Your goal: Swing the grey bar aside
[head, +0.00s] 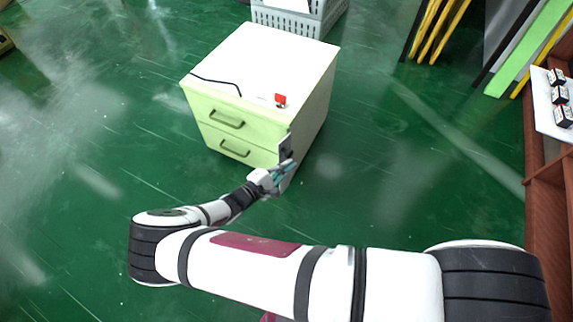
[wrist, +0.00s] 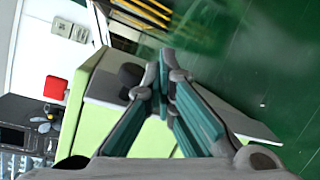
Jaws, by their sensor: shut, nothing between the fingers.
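A light green cabinet (head: 197,107) with a white top and two drawers stands on the floor, both drawers shut. The grey bar (head: 286,147) is at its front right corner, partly behind my gripper. In the wrist view the grey bar (wrist: 106,88) has a dark round knob, and a grey length of it shows right of the fingers. My gripper (head: 286,169) is at the bar, in front of that corner. In the wrist view the teal finger pads of my gripper (wrist: 159,78) meet at the tips with nothing between them. I cannot tell whether they touch the bar.
A red item (head: 280,98) and a black cable (head: 215,82) are on the cabinet top. A grey crate (head: 290,22) stands behind it. Yellow and green boards (head: 527,48) lean at the upper right. A brown shelf (head: 540,195) stands at the right edge. The green floor around the cabinet's front is clear.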

